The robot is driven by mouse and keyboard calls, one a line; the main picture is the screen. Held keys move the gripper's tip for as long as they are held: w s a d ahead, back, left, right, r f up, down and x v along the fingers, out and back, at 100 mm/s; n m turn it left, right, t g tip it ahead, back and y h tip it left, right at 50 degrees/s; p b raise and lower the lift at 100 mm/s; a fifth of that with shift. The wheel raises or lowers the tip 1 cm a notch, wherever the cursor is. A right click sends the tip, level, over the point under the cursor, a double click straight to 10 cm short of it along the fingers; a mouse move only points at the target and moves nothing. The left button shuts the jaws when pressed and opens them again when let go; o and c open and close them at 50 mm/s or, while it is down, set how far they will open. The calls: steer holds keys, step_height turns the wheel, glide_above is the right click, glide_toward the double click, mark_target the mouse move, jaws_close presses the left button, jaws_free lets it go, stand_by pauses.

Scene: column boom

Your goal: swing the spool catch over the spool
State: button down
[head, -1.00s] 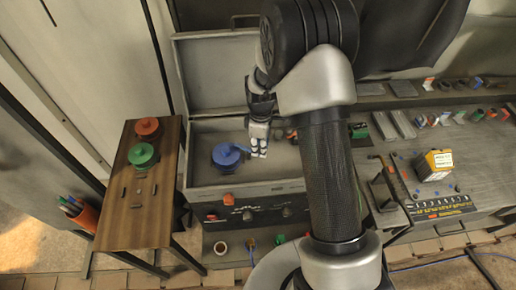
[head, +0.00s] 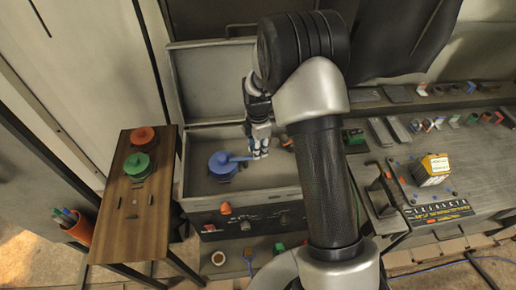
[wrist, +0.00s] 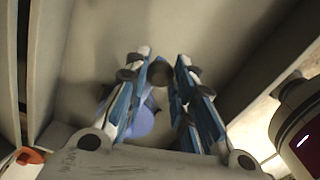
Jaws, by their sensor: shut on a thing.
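The blue spool (head: 222,166) sits in the left part of the open grey case. A blue bar, which I take to be the spool catch (head: 241,158), reaches from the spool's top rightward to my gripper (head: 261,154). My gripper points down into the case, right of the spool, and is shut on the bar's right end. In the wrist view the two fingers (wrist: 165,68) stand either side of a dark rounded piece (wrist: 160,73). The blue spool (wrist: 141,122) shows partly behind the left finger. The exact grip is hidden by the fingers.
The case (head: 243,196) has a raised lid behind it and walls around my gripper. A wooden side table (head: 135,225) with red (head: 142,136) and green spools (head: 138,164) stands left. A cluttered workbench (head: 470,165) lies right. An orange knob (head: 225,208) is on the case front.

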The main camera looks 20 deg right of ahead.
stand_by(0.3)
steer(key=c, duration=1.3)
jaws_free()
steer(key=shift+c, duration=0.2)
step_height(320, 180, up, 12)
